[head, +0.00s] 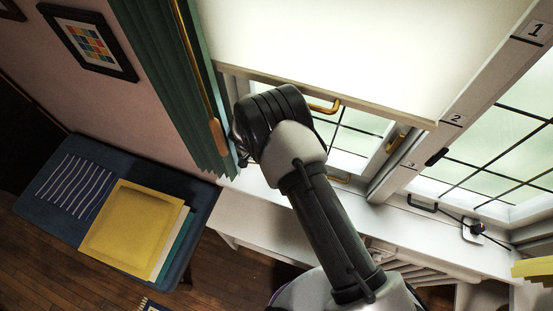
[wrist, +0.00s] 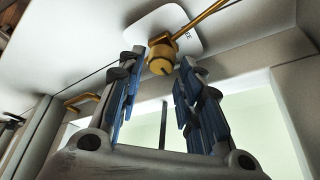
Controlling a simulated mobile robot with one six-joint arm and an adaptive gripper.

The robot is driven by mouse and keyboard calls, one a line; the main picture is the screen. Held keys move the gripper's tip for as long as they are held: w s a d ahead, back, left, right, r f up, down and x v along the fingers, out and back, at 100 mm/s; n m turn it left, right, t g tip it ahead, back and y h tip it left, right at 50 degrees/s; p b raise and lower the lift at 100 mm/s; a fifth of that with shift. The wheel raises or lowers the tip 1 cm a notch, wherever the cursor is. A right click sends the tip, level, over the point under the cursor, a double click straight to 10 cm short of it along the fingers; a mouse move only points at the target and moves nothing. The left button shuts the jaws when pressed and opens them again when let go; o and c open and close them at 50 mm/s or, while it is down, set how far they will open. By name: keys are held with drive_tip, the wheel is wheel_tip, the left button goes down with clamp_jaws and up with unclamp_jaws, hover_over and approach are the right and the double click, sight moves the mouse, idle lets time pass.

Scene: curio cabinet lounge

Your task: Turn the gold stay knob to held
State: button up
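The gold stay knob (wrist: 160,54) shows in the wrist view on a white plate (wrist: 190,42), with a gold rod (wrist: 203,17) running from it to the upper right. A dark line marks the knob's end face. Part of a word ending in "E" shows on the plate to its right. My gripper (wrist: 159,62) is open, with one blue-padded finger on each side of the knob. I cannot tell whether either finger touches it. In the head view my arm's dark wrist hides the gripper and the gold knob.
A gold handle (head: 325,107) and gold latch (head: 397,143) are on the window right of my wrist. A white blind (head: 350,50) hangs above, and a green curtain (head: 178,85) hangs close at left. A black stay knob (head: 477,228) sits at the right window.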

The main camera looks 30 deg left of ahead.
wheel_tip(320, 180, up, 9)
idle(0.3)
drive_tip(key=shift+f, duration=0.1)
idle(0.4)
